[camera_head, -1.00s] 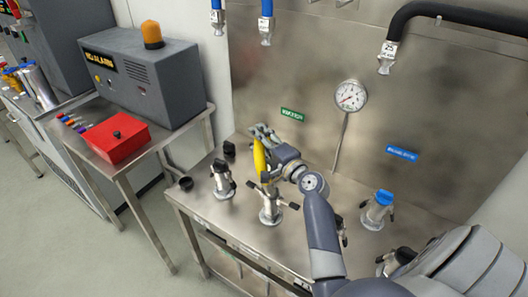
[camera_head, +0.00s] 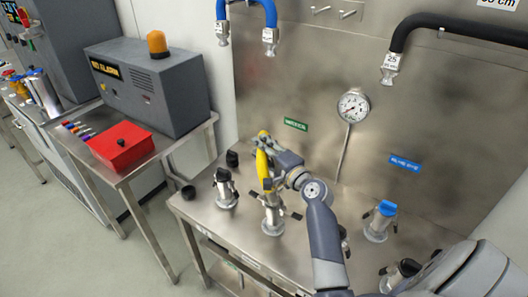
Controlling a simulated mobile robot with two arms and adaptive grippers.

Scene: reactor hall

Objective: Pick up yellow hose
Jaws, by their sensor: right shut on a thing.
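A short yellow piece (camera_head: 262,167), which I take for the yellow hose, is upright in my right gripper (camera_head: 266,146) above the steel bench. My right gripper is shut on it; its fingers partly hide the hose's upper part. The lower end of the hose is just above a steel pipe fitting with black levers (camera_head: 272,217); I cannot tell whether they touch. My left gripper is not in view.
The steel bench (camera_head: 205,238) carries another fitting (camera_head: 225,190) at left and a blue-capped one (camera_head: 381,222) at right. Blue hoses (camera_head: 270,15) and a black hose (camera_head: 440,18) hang above. A red box (camera_head: 121,147) and grey alarm unit (camera_head: 150,95) stand left.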

